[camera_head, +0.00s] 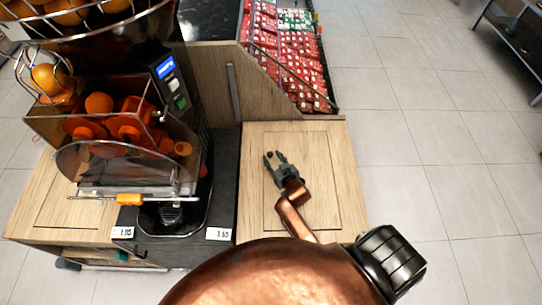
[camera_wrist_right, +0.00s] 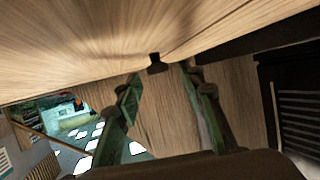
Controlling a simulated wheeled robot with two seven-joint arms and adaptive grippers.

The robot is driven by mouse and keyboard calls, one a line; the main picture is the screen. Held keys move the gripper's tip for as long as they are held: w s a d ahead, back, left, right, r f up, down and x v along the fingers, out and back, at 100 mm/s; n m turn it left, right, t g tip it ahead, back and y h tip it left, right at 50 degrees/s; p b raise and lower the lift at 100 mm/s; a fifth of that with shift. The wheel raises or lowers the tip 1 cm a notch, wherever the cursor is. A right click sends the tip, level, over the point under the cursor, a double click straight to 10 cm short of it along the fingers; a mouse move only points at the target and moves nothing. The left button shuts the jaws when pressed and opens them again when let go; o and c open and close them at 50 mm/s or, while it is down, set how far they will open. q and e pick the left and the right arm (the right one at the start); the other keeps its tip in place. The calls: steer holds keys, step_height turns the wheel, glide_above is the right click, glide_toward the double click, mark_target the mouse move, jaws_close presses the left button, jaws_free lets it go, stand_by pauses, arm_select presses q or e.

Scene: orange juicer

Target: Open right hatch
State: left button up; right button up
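The light wooden panel with an inset outline that I take for the right hatch (camera_head: 325,165) is right of the juicer in the head view and looks flat in its frame. My right gripper (camera_head: 273,157) is over its upper left part. In the right wrist view a wooden surface (camera_wrist_right: 70,50) fills the top, with a small dark knob (camera_wrist_right: 155,63) on it. The two fingers of the right gripper (camera_wrist_right: 160,76) are apart, with the knob between or just beyond their tips. I cannot tell whether they touch it. My left gripper is not in view.
The orange juicer (camera_head: 130,125) stands on the counter at left, with oranges inside. A sloped rack of red packets (camera_head: 290,65) stands behind the panel. Tiled floor (camera_head: 430,130) is clear at right. A metal shelf (camera_head: 515,40) is at the far upper right.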

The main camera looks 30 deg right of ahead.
steer(key=shift+w+d+f, duration=0.1)
steer(key=shift+w+f, duration=0.15)
steer(key=shift+w, duration=0.25)
steer(key=shift+w+f, duration=0.1)
steer(key=shift+w, duration=0.1)
steer(key=shift+w+d, duration=0.1)
steer(key=shift+w, duration=0.05)
steer(key=c, duration=1)
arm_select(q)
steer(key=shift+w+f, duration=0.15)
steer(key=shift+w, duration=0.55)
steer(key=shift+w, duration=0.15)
